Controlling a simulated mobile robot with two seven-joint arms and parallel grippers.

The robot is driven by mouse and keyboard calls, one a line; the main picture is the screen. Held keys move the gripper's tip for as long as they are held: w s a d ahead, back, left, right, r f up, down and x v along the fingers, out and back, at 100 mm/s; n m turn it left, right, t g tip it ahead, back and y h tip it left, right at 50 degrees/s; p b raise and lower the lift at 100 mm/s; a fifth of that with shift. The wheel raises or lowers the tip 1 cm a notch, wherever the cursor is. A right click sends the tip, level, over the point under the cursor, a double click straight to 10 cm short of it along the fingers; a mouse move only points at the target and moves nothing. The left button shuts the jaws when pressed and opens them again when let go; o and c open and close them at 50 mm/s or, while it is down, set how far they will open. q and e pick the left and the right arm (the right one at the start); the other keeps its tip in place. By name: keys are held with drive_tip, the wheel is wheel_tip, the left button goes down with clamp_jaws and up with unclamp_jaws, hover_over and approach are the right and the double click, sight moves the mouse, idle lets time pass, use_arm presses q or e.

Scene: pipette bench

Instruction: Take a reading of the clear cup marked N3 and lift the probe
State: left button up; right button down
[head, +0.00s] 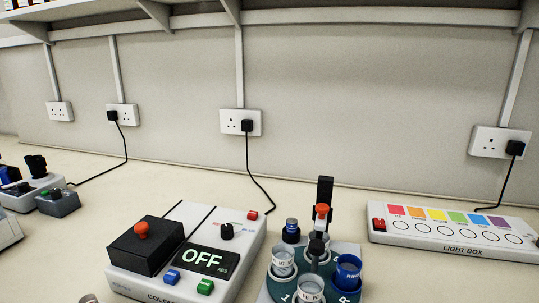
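A teal carrier (268,292) at the bottom centre, cut off by the lower edge, holds clear cups with white label bands. One clear cup (282,262) stands at its left and another (311,289) at its front; their marks are too small to read surely, so I cannot tell which is N3. A dark blue cup (347,272) stands at its right. A black upright post (325,190) rises behind, with an orange-topped probe-like part (321,214) before it. Neither gripper is in view.
A light box (460,236) with coloured squares lies at the right. More devices (35,190) stand at the far left. Black cables run up to wall sockets. The bench between carrier and light box is clear.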

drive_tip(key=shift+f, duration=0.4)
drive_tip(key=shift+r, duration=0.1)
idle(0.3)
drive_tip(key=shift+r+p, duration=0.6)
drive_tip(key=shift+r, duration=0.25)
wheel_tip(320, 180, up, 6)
drive_tip(key=p, duration=0.7)
